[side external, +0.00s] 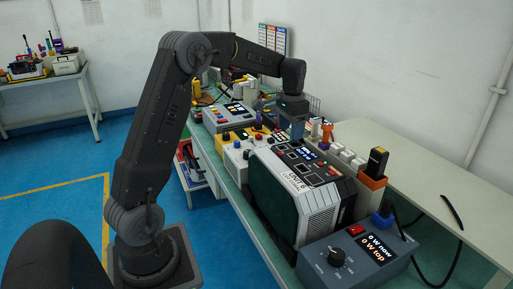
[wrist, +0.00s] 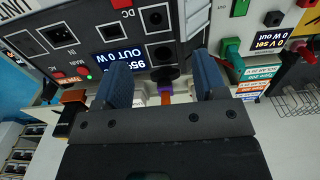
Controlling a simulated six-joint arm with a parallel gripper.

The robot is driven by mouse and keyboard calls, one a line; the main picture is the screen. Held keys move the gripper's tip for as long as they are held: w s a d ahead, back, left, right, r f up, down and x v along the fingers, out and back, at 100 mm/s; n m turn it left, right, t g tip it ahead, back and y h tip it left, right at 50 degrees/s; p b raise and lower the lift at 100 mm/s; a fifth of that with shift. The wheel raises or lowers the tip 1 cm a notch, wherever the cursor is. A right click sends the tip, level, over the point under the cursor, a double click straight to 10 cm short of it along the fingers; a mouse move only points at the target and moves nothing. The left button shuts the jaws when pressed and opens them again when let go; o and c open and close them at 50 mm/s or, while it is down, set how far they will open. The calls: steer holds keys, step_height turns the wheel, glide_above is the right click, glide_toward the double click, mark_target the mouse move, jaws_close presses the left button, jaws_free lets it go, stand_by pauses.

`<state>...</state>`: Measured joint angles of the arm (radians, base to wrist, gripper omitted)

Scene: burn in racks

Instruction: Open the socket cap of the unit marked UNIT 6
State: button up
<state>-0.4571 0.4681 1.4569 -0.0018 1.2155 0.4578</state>
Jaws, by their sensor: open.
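The unit marked UNIT 6 (side external: 328,205) is a grey box with a vented side and a dark sloped panel on the worktable. In the wrist view its panel (wrist: 90,40) appears upside down, with a lit display (wrist: 122,59), rectangular sockets and a column of round dark sockets (wrist: 161,53). A dark round piece (wrist: 165,75) sits at the lower end of this column, between my fingers; I cannot tell whether it is the socket cap. My gripper (wrist: 162,64) is open and empty over the panel edge. In the side view my gripper (side external: 297,128) hangs above the panel's far end.
A grey meter box (side external: 355,262) with a knob stands in front of the unit. An orange holder with a black device (side external: 376,163) stands to its right. Other units (side external: 228,117) stand behind. A wire basket (wrist: 297,103) is at right in the wrist view. The pale bench (side external: 420,180) is mostly clear.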

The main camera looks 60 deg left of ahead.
step_height(320, 180, up, 10)
steer(key=r, duration=0.1)
steer(key=s+d+r+t, duration=0.2)
steer(key=s+d+t, duration=0.1)
steer(key=s+d, duration=0.85)
steer(key=s+d+f+t, duration=0.1)
steer(key=s+d+f, duration=0.3)
steer(key=s+d, duration=0.4)
steer(key=shift+s+d+t, duration=0.2)
steer(key=shift+s+t, duration=0.2)
steer(key=shift+s, duration=0.2)
